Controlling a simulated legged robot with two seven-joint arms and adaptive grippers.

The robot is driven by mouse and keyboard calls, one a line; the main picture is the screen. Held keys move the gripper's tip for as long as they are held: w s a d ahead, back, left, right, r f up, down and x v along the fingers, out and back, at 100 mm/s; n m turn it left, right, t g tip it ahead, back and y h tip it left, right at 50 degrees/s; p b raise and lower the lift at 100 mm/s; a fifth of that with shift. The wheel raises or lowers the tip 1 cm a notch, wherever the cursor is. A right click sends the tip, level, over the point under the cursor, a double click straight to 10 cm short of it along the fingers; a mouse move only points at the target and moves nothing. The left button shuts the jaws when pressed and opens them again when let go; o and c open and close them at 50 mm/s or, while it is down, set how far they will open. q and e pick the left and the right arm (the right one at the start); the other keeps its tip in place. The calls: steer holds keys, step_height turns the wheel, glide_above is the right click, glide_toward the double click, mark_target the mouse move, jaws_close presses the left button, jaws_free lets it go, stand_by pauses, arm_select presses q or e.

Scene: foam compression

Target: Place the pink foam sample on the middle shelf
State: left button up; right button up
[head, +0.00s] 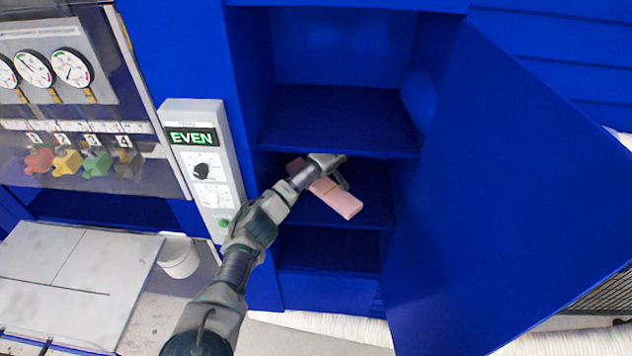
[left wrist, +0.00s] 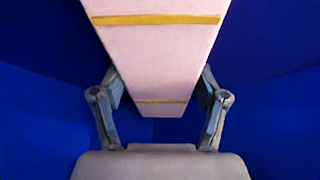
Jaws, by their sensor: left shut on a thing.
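The pink foam sample (head: 342,202) is a long pink block, and in the left wrist view (left wrist: 155,55) it shows two yellowish bands across it. My left gripper (head: 335,174) is shut on the foam, with one finger (left wrist: 112,92) on each side of it. The gripper and foam are inside the open blue cabinet, in front of or over the middle shelf (head: 335,218). I cannot tell whether the foam touches the shelf. Part of the foam is hidden behind the gripper. My right gripper is not in view.
The upper shelf (head: 335,120) is just above the gripper, and a lower shelf (head: 325,255) is below. The blue cabinet door (head: 500,190) stands open at the right. A grey control box (head: 205,165) reading EVEN is at the left. A white bucket (head: 180,258) stands lower left.

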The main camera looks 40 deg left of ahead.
mark_target(340, 199)
arm_select(q)
steer(key=shift+w+d, duration=0.1)
steer(key=shift+f, duration=0.1)
steer(key=o, duration=1)
steer(key=shift+a, duration=0.4)
steer(key=shift+c, duration=0.2)
steer(key=shift+o, duration=0.9)
steer(key=shift+a+f, duration=0.15)
steer(key=shift+a, duration=0.05)
steer(key=shift+a+f, duration=0.1)
steer(key=shift+a, duration=0.15)
steer(key=shift+d+r, duration=0.25)
steer(key=shift+d, duration=0.1)
steer(key=shift+d+r, duration=0.3)
steer(key=shift+d, duration=0.25)
steer(key=shift+d+r, duration=0.3)
steer(key=shift+d, duration=0.2)
steer(key=s+d, duration=0.1)
steer(key=d, duration=0.2)
steer(key=s+d, duration=0.1)
steer(key=d, duration=0.3)
steer(key=s+d, duration=0.1)
steer(key=d, duration=0.2)
steer(key=shift+d+f, duration=0.1)
steer(key=shift+d, duration=0.05)
steer(key=shift+w, duration=0.1)
